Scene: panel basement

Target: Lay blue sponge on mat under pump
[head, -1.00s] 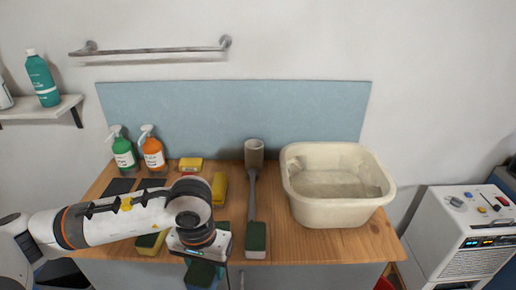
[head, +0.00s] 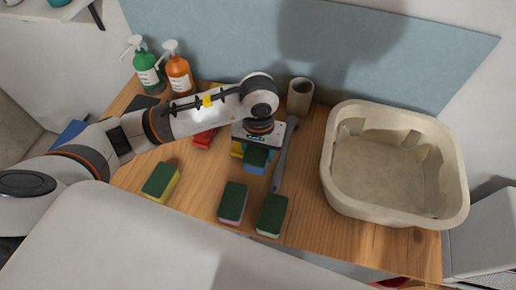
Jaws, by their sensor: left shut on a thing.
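My left gripper (head: 258,143) is shut on the blue sponge (head: 255,168), which has a dark green top, and holds it over the middle of the wooden counter beside the grey brush handle. The gripper body hides part of the sponge. A dark mat (head: 140,104) lies at the back left, in front of the green pump bottle (head: 146,66). An orange pump bottle (head: 178,70) stands to its right. My left arm crosses in front of the orange bottle and hides the area there. My right gripper is out of view.
Sponges with dark green tops lie along the front: a yellow one (head: 161,182), a pinkish one (head: 233,203) and a pale green one (head: 271,216). A red item (head: 204,138) lies near my arm. The brush (head: 281,160) and cream basin (head: 335,185) are to the right.

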